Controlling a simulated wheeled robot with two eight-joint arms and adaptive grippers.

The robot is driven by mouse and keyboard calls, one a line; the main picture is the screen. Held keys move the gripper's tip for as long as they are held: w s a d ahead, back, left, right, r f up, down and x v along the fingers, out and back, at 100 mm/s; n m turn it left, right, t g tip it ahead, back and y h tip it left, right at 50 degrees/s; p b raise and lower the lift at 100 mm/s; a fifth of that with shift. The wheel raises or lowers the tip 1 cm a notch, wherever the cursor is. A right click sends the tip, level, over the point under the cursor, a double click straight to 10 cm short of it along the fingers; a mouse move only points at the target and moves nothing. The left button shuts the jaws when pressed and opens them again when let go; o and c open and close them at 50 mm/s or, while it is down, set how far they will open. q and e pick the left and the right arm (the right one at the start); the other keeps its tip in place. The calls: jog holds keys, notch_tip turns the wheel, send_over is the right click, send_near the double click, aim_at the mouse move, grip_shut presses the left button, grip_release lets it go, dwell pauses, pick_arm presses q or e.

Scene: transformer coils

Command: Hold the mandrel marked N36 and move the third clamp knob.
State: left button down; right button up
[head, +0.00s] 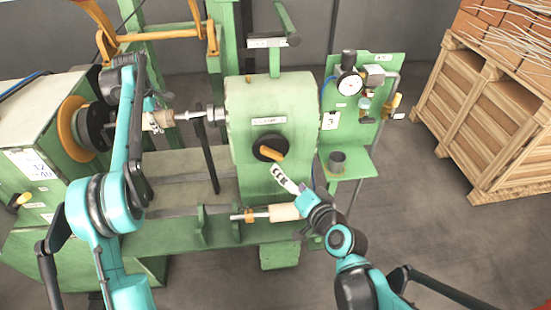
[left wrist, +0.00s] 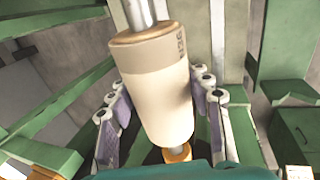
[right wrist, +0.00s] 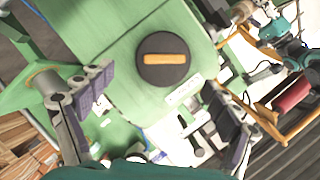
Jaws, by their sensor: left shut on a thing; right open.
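The mandrel marked N36 (left wrist: 160,90) is a cream cylinder on a metal shaft, with its mark near the far end in the left wrist view. My left gripper (left wrist: 165,130) is shut around it; in the head view the mandrel (head: 162,119) lies level between the left cabinet and the green housing. A black round knob with an orange bar (right wrist: 163,59) is on the housing, also seen in the head view (head: 268,149). My right gripper (right wrist: 158,92) is open, its fingers apart, in front of the knob and off it. Whether this is the third clamp knob cannot be told.
A second pale cylinder (head: 285,212) lies on the lower rail beside my right wrist. A green panel with a gauge (head: 349,85) and a small shelf (head: 350,164) stands right of the housing. A wooden crate (head: 490,130) is at far right. The floor between is clear.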

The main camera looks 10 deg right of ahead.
aim_at(273, 156)
jog(key=w+a, duration=0.1)
jog(key=w, duration=0.2)
jog(key=w+a+f+n, duration=0.1)
jog(key=w, duration=0.3)
jog(key=w+a+n, duration=0.1)
jog(key=w, duration=0.2)
jog(key=shift+w+f+h, duration=0.25)
jog(key=shift+w+h, duration=0.15)
jog(key=c, duration=1.2)
